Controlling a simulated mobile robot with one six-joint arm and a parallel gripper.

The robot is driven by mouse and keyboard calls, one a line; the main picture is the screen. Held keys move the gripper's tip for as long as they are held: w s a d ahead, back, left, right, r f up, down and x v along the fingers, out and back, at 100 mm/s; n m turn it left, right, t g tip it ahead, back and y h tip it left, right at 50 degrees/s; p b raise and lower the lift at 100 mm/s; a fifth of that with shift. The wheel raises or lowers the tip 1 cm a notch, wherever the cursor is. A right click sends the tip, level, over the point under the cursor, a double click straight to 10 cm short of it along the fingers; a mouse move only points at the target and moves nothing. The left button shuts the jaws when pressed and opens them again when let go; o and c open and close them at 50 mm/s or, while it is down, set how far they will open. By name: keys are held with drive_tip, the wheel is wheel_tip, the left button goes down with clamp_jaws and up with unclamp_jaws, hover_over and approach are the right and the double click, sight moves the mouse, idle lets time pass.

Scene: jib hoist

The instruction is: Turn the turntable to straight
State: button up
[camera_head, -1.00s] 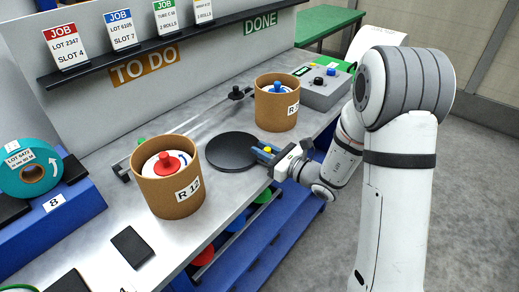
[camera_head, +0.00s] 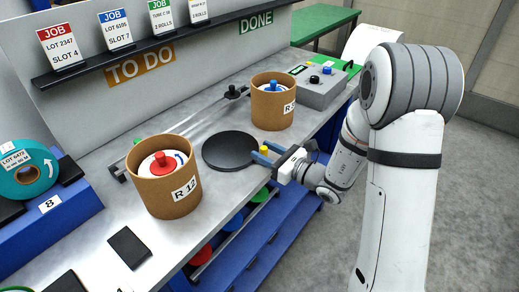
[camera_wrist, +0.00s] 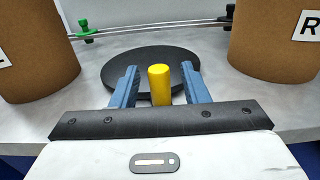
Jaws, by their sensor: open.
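The turntable (camera_head: 231,150) is a flat black disc on the grey bench, between two brown cylinders. In the wrist view the turntable (camera_wrist: 133,72) lies just ahead of my gripper. A yellow upright peg (camera_wrist: 160,84) stands at its near edge; it also shows in the head view (camera_head: 263,151). My gripper (camera_wrist: 160,76) is open, with one blue finger on each side of the peg. There seems to be a gap on both sides of the peg; contact is not clear. In the head view my gripper (camera_head: 262,154) is at the disc's right edge.
A brown cylinder marked R 12 (camera_head: 172,195) stands left of the turntable. Another brown cylinder (camera_head: 272,110) stands behind right. A rail (camera_head: 185,125) runs behind the disc. A grey control box (camera_head: 318,90) stands farther back. The bench's front edge lies below my gripper.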

drive_tip(key=v, duration=0.6)
drive_tip(key=shift+w, duration=0.1)
